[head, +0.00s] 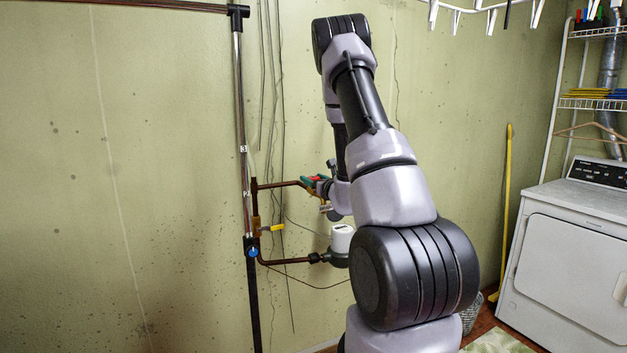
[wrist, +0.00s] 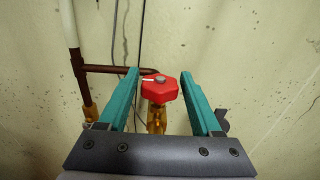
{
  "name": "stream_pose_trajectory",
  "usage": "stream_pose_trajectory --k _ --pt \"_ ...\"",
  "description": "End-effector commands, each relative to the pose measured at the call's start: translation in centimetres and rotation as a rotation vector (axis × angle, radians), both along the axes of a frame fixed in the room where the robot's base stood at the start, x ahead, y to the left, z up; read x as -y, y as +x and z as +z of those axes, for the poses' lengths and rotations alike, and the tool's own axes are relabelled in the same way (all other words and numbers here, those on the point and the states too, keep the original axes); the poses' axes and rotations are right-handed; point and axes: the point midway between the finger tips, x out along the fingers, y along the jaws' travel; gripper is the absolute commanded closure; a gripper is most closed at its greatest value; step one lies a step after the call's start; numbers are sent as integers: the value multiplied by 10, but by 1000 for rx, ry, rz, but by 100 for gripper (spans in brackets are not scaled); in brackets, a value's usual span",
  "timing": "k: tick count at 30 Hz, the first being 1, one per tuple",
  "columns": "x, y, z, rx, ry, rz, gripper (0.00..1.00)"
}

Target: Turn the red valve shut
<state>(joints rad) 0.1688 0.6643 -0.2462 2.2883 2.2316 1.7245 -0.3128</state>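The red valve (wrist: 159,88) is a faceted red knob with a grey screw at its centre, on a brass body (wrist: 156,118). In the wrist view it sits between the two teal fingers of my gripper (wrist: 160,78). The fingers are open, with a gap on each side of the knob, wider on the left than touching. In the head view my gripper (head: 315,182) is at the pipes by the wall, with a little red showing at it.
Copper pipes (head: 276,185) run along the green wall. A yellow-handled valve (head: 271,228), a blue knob (head: 252,252) and a white-capped meter (head: 342,238) are below my gripper. A white dryer (head: 565,255) and yellow pole (head: 506,200) stand at the right.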

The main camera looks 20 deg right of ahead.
Motion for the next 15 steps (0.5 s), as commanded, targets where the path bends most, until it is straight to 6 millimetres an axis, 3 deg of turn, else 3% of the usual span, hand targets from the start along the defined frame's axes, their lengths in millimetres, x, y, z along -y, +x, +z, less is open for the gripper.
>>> stream_pose_trajectory --k 10,15 --pt "0 0 1 2 0 1 19" --pt "1 -16 0 0 1 0 19"
